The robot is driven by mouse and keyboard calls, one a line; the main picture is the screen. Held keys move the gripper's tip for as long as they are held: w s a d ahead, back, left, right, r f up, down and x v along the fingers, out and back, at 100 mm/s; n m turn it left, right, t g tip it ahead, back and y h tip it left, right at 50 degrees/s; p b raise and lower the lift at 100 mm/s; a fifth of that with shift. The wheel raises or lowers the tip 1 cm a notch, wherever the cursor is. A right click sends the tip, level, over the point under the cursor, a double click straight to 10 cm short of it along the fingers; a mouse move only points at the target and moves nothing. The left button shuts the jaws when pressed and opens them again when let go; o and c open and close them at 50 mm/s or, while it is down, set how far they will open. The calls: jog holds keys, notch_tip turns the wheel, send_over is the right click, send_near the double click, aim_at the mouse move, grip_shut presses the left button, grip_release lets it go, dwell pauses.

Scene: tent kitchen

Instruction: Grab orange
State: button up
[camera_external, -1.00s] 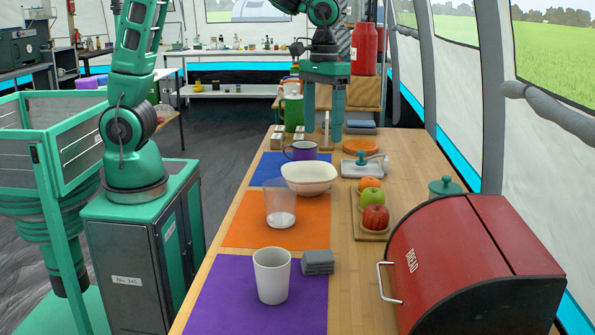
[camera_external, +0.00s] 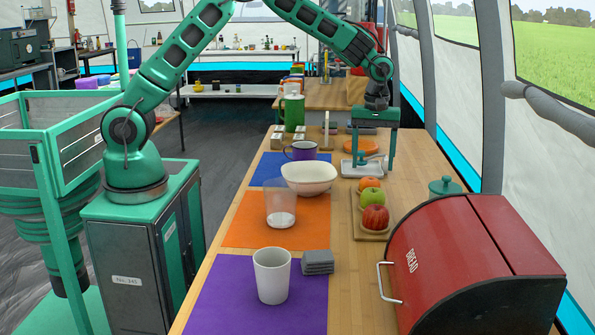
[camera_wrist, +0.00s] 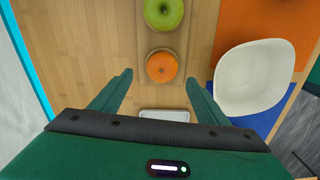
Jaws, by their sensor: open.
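The orange (camera_external: 369,184) sits at the far end of a small wooden board (camera_external: 362,226), behind a green apple (camera_external: 371,196) and a red apple (camera_external: 375,218). In the wrist view the orange (camera_wrist: 162,66) lies just beyond the fingertips, roughly midway between their lines, with the green apple (camera_wrist: 163,12) past it. My gripper (camera_external: 374,172) is open and empty, fingers pointing down, above the counter near the orange. It also shows in the wrist view (camera_wrist: 157,78), its two green fingers spread wide. Nothing is between the fingers.
A white bowl (camera_external: 309,178) stands left of the board, near a clear glass (camera_external: 280,205). A white tray (camera_external: 348,170) lies behind the orange, close to my fingers. A red bread box (camera_external: 470,265) and a green lidded pot (camera_external: 445,186) stand to the right.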

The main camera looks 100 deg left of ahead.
aim_at(370, 178)
jog(key=shift+s+d+f, duration=0.1)
jog(key=shift+s+f, duration=0.05)
jog(key=shift+f, duration=2.9)
jog(key=c, duration=1.2)
